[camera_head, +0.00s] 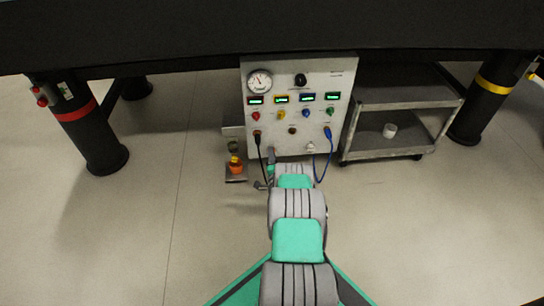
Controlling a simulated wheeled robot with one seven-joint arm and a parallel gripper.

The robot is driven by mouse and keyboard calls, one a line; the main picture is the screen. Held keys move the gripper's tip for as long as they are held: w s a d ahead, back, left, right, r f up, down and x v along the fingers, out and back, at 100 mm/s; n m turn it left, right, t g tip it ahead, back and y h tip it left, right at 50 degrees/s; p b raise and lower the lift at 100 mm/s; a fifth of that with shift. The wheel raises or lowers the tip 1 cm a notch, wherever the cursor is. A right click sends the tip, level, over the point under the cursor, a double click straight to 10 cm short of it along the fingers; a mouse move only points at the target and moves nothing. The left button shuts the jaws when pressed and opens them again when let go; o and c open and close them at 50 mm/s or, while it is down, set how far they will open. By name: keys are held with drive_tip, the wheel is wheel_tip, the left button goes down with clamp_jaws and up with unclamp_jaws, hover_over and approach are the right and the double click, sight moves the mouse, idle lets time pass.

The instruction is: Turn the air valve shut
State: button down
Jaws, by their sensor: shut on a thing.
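The grey instrument panel (345,115) stands under the dark bench. My arm reaches from the bottom of the picture to its lower part. My gripper (270,157) is small and partly hidden by my own wrist, at the panel's lower left edge. It is shut, apparently on the air valve, whose handle I cannot make out behind the gripper and wrist. How far the valve is turned cannot be seen.
The panel carries a gauge (260,80), a black knob (300,80) and small displays. A black cable (260,148) and a blue cable (330,150) hang close to my arm. An orange object (236,167) is at left.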

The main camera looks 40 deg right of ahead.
drive_tip(key=shift+d, duration=0.1)
idle(0.3)
drive_tip(key=shift+r+n, duration=0.15)
drive_tip(key=shift+n, duration=8.55)
drive_tip(key=c, duration=1.3)
unclamp_jaws()
drive_tip(key=shift+s, duration=0.1)
drive_tip(key=shift+o, duration=1.3)
